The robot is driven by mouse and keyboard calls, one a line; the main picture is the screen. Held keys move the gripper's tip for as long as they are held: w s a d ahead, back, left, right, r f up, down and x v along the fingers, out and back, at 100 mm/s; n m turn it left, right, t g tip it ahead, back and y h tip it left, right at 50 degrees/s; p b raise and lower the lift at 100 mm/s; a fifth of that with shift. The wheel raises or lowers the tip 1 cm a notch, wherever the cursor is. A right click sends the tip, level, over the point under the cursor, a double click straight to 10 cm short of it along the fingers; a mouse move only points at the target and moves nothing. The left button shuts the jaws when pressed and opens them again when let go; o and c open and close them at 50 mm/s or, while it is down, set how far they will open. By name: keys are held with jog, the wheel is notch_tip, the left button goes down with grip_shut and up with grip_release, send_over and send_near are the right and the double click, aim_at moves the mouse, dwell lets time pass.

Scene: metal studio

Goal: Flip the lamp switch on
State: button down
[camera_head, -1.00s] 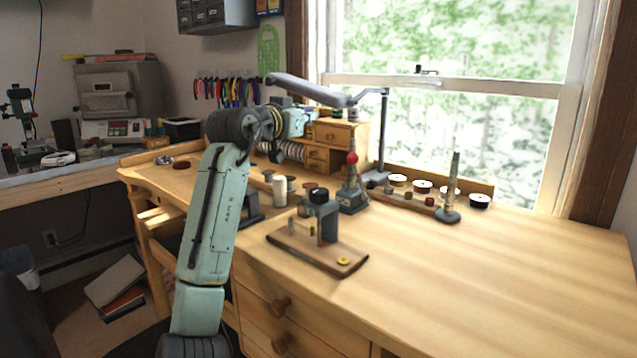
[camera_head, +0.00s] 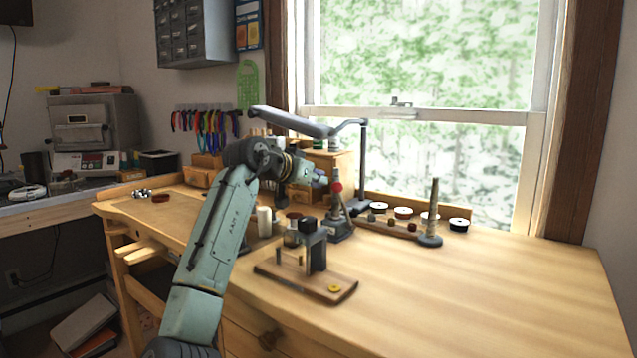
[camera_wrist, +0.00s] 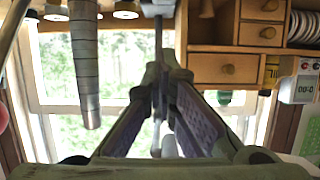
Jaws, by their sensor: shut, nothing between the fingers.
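The dark grey desk lamp (camera_head: 290,122) stands at the back of the wooden bench by the window. Its long head reaches left above my arm, and its upright post (camera_head: 363,165) rises from a base on the bench. My gripper (camera_head: 319,178) is below the lamp head and left of the post, close to a red ball on a stand in the picture. In the upside-down wrist view, my gripper's fingers (camera_wrist: 159,82) are together and empty, with the lamp post (camera_wrist: 158,38) beyond them. I cannot make out the lamp switch.
A tapered ringed rod (camera_head: 434,205) stands right of the post, near several round spools (camera_head: 403,212). Wooden drawers (camera_head: 330,165) stand behind my gripper. A small press on a board (camera_head: 318,282) is in front. The bench's right side is clear.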

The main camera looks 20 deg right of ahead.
jog(key=w+d+f+p, duration=0.1)
jog(key=w+d+f, duration=0.1)
jog(key=w+d+f+p, duration=0.1)
jog(key=w+d+f, duration=0.1)
jog(key=d+f, duration=0.1)
jog(key=shift+f, duration=0.8)
jog(key=shift+s+p, duration=0.15)
jog(key=shift+p, duration=0.2)
jog(key=shift+f+p, duration=0.35)
jog(key=shift+p, duration=0.1)
jog(key=shift+a, duration=0.1)
jog(key=shift+r+p, duration=0.8)
jog(key=shift+p, duration=0.1)
